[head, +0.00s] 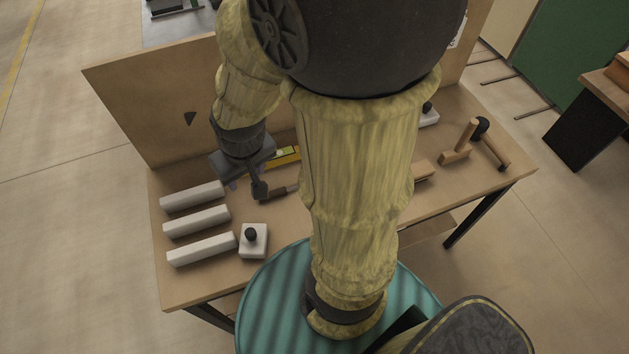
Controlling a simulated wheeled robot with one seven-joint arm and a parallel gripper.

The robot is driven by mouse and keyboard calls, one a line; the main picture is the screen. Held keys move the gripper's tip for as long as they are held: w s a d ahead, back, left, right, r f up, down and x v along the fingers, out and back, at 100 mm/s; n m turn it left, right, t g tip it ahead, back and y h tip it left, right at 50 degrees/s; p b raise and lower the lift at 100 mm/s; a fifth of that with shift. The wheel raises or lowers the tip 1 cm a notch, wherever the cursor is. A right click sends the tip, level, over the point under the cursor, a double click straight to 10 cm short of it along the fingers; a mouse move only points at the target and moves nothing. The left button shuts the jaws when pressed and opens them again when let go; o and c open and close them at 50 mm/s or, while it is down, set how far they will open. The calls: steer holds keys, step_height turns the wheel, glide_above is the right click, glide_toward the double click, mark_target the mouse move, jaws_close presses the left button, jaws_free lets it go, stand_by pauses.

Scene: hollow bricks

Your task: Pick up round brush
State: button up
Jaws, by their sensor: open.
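A dark rounded head with a brown handle (279,192), which looks like the round brush, lies on the workbench (203,284) near the left-centre. The handle runs right and my arm hides its far end. My gripper (244,185) points down over the bench, just left of and above this brush. It is open, and I see nothing held in it. The fingers are small and dark, and they overlap the dark brush head in the picture, so I cannot tell whether they touch it.
Several pale long bricks (196,220) lie left of the brush. A white block with a black knob (255,243) stands in front. A yellow level (284,156) lies behind. A mallet (493,146) and a wooden handled tool (457,147) are at the right. A back panel (135,110) bounds the bench.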

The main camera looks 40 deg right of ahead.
steer(key=w+d+f+m+t+h+b, duration=0.1)
steer(key=w+d+f+m+h, duration=0.1)
steer(key=w+d+f+m, duration=0.35)
steer(key=w+d+f+m+t+h+b, duration=0.1)
steer(key=w+d+f+m+t, duration=0.15)
steer(key=w+m, duration=0.55)
steer(key=s+d+f+m+g+h, duration=0.5)
steer(key=d+f+m+g, duration=0.3)
steer(key=d+f+g, duration=0.1)
steer(key=shift+s+d+f+h+b, duration=0.3)
steer(key=shift+s+d+f+b, duration=0.1)
steer(key=shift+d+f, duration=0.5)
steer(key=shift+d, duration=0.1)
steer(key=p+x, duration=0.1)
steer(key=x, duration=1.1)
